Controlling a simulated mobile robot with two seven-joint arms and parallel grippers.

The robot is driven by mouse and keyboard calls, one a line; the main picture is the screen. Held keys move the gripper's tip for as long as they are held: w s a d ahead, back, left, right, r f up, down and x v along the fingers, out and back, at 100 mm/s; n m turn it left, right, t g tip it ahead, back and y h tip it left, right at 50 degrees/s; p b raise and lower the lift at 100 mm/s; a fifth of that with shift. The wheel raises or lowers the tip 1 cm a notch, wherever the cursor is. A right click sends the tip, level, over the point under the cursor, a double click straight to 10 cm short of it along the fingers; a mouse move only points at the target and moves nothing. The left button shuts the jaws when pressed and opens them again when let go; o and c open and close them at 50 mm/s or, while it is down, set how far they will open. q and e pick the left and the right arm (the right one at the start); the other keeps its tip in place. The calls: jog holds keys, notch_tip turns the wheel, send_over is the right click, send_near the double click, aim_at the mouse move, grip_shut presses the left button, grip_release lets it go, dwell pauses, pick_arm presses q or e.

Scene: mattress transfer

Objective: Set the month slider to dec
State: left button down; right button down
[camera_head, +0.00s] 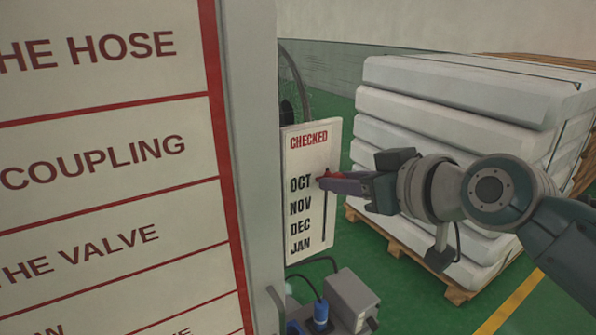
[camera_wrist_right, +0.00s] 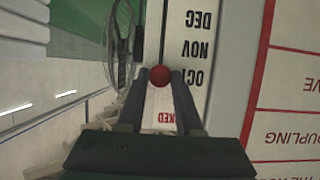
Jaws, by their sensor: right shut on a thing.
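The month slider panel (camera_head: 307,215) is a white plate headed CHECKED, with OCT, NOV, DEC and JAN from top to bottom. A dark slot (camera_head: 323,225) runs down its right side. My right gripper (camera_head: 326,181) is at the slot, level with OCT. In the right wrist view the panel (camera_wrist_right: 208,70) appears upside down. There the right gripper (camera_wrist_right: 160,78) is shut on the round red slider knob (camera_wrist_right: 159,75), which sits beside OCT. In the head view the fingers mostly hide the knob. My left gripper is not in view.
A large instruction board (camera_head: 100,190) with red lines and a grey frame (camera_head: 252,150) stands left of the panel. A grey box with a blue connector (camera_head: 320,314) is below it. Stacked white slabs (camera_head: 440,115) on a wooden pallet (camera_head: 395,243) are behind my right arm.

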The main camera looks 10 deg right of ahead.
aim_at(324, 222)
jog(key=shift+f, duration=0.1)
dwell(0.7)
notch_tip(324, 222, down, 8)
jog(key=b, duration=0.7)
jog(key=shift+b, duration=0.3)
jog(key=c, duration=0.6)
grip_release()
jog(key=shift+s+d+r, duration=0.2)
jog(key=shift+s+r, duration=0.1)
jog(key=shift+s, duration=0.15)
jog(key=v, duration=0.9)
